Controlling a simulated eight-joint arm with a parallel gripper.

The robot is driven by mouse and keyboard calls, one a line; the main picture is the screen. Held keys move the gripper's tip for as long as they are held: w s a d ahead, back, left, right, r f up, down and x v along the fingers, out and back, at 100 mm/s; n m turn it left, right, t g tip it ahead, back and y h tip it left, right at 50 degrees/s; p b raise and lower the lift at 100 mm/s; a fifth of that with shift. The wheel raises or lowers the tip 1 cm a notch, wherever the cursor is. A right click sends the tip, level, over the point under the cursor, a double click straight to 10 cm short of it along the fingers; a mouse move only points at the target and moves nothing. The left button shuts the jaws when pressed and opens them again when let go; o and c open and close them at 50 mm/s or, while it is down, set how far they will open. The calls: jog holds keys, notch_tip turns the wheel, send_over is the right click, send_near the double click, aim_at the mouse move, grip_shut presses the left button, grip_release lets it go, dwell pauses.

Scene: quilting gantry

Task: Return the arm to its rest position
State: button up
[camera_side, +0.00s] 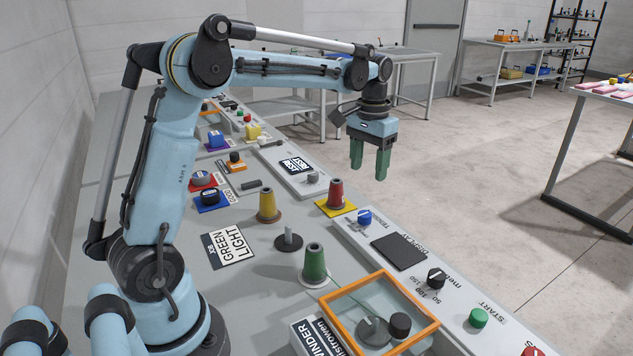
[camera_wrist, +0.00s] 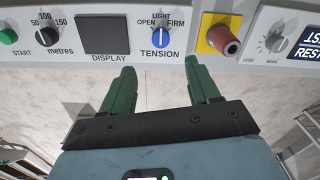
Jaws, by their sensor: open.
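My gripper (camera_side: 369,160) has green fingers that stand apart with nothing between them. In the side view it hangs pointing down, in the air past the far edge of the bench (camera_side: 105,185), near the red cone. In the wrist view my gripper (camera_wrist: 155,88) shows its two fingers apart over bare floor, just short of the control panel (camera_wrist: 190,70). My arm is raised, its forearm reaching level across the bench. The red cone (camera_side: 336,193) stands upright on a yellow square; it also shows in the wrist view (camera_wrist: 222,40).
A "GREEN LIGHT" card (camera_side: 229,246) lies flat. Open floor (camera_side: 480,210) lies beyond the bench.

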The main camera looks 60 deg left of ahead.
jog(key=s+d+f+m+t, duration=0.1)
jog(key=s+d+m+t, duration=0.1)
jog(key=s+d+t, duration=0.5)
jog(key=shift+s+d+f+m, duration=0.35)
jog(key=shift+s+d, duration=2.05)
jog(key=shift+s, duration=2)
